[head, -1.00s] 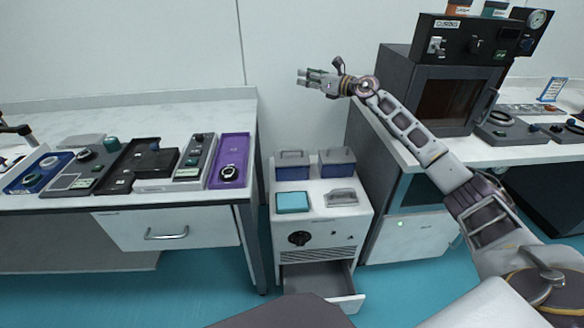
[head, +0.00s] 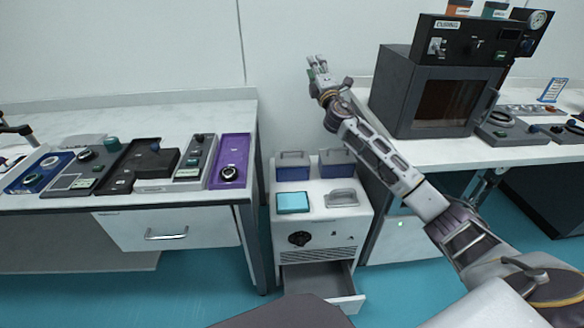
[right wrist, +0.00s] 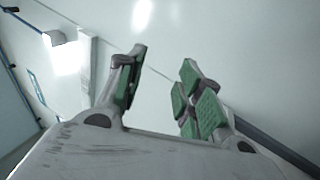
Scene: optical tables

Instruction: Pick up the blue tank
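Two blue tanks with grey lids and handles stand side by side at the back of the white cabinet's top, a left one (head: 292,172) and a right one (head: 336,167). Which of them the task means I cannot tell. My right gripper (head: 317,66) is raised well above and behind the tanks, near the wall, fingers pointing up. In the right wrist view its green-padded fingers (right wrist: 160,95) are apart with nothing between them. My left gripper is not in view.
The white cabinet (head: 320,213) also bears a light-blue square pad (head: 292,202) and a grey handle (head: 341,198); its bottom drawer (head: 322,285) is open. A dark oven (head: 445,95) stands on the right table. The left table (head: 170,118) holds several instruments and trays.

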